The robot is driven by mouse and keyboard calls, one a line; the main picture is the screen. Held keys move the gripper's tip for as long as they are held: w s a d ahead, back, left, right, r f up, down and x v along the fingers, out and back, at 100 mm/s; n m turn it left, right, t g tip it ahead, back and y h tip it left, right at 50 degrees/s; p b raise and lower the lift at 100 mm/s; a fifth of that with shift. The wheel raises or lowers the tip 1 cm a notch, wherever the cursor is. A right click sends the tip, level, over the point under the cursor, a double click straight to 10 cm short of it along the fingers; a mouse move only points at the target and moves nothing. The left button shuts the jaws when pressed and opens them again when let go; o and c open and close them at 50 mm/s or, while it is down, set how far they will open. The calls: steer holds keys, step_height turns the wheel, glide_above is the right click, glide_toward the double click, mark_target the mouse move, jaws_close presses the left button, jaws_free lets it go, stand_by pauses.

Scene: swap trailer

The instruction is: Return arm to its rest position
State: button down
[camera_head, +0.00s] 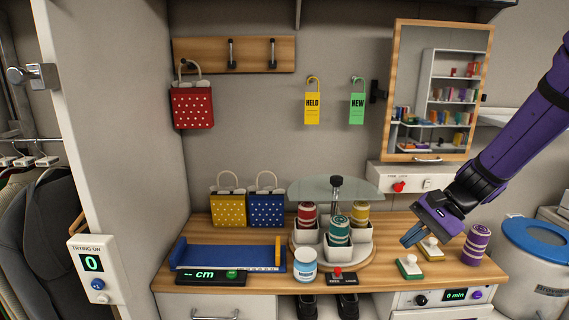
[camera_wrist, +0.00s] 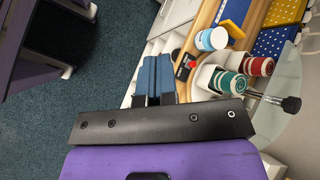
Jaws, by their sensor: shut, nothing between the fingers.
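My purple arm reaches in from the right in the head view. My gripper (camera_head: 412,238) is over the right part of the wooden counter (camera_head: 455,271), with its blue fingers pointing down and left. The fingers are shut and empty. In the wrist view the blue fingers (camera_wrist: 153,75) lie side by side, pointing toward the counter's front edge. No rest position is marked in either view.
A carousel (camera_head: 356,260) with a glass top (camera_head: 318,190) stands left. A mirror (camera_head: 393,90) hangs behind.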

steer(key=s+d+r+n+t+h, duration=0.2)
steer(key=s+r+n+t+h, duration=0.1)
steer(key=s+r, duration=0.4)
steer(key=s+d+r+n+t+h, duration=0.2)
steer(key=s+r+n+h, duration=0.4)
steer(key=s, duration=0.6)
step_height(320, 180, up, 2)
steer(key=shift+s+d+r+t, duration=0.15)
steer(key=shift+s+r+t, duration=0.1)
steer(key=shift+t, duration=0.15)
